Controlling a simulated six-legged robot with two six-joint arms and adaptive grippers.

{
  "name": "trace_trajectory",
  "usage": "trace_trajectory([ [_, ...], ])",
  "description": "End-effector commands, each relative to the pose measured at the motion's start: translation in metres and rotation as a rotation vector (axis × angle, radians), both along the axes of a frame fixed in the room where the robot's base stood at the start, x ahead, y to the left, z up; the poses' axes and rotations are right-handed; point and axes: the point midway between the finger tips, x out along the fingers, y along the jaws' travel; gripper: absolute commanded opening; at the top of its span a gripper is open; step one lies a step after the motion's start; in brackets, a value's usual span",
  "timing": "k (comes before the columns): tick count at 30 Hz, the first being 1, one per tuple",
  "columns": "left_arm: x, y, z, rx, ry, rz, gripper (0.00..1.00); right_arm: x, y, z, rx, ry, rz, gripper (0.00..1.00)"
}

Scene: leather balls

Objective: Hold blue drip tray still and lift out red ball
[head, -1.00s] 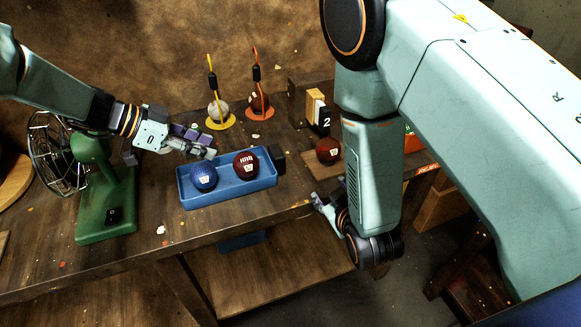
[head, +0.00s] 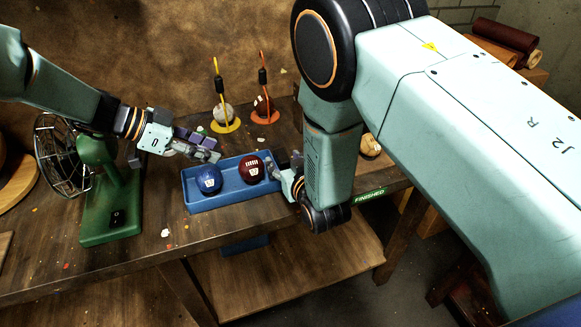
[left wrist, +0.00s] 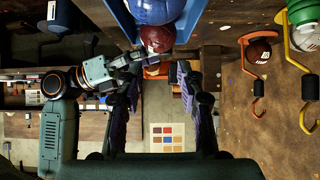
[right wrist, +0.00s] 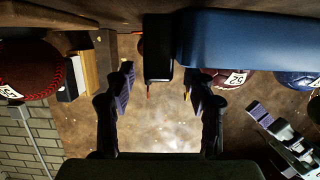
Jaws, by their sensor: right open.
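The blue drip tray (head: 225,202) lies on the bench, with a black block at its right end that shows in the right wrist view (right wrist: 158,60). A blue ball (head: 208,179) sits in its left part and a red ball (head: 250,168) to the right of it. The red ball also shows in the left wrist view (left wrist: 157,40). My left gripper (head: 207,150) is open above the tray's back edge, its fingers (left wrist: 160,75) apart and empty. My right gripper (right wrist: 160,75) is open at the tray's right end, its fingers on either side of the black block.
A green fan (head: 110,185) stands left of the tray. Two balls on yellow (head: 224,112) and orange (head: 263,106) stands are behind it. Another dark red ball (right wrist: 30,68) shows in the right wrist view. A green "FINISHED" label (head: 369,195) is on the bench edge.

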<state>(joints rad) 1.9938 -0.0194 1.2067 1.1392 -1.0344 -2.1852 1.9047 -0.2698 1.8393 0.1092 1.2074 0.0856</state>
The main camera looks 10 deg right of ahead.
Motion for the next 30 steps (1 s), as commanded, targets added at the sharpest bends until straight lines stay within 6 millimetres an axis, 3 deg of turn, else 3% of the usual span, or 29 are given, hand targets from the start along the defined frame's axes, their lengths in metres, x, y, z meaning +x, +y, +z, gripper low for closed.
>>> trace_trajectory([
  [6,0.0,0.0,0.0,0.0,0.0,0.0,0.38,0.014,0.001,-0.004,0.0,0.0,-0.001,0.55],
  [15,0.0,0.0,0.0,0.0,0.0,0.0,0.38,0.015,0.001,-0.005,0.0,0.001,0.0,0.55],
  [30,0.0,0.0,0.0,0.0,0.0,0.0,0.38,0.015,0.001,-0.005,-0.001,0.001,0.0,0.13],
])
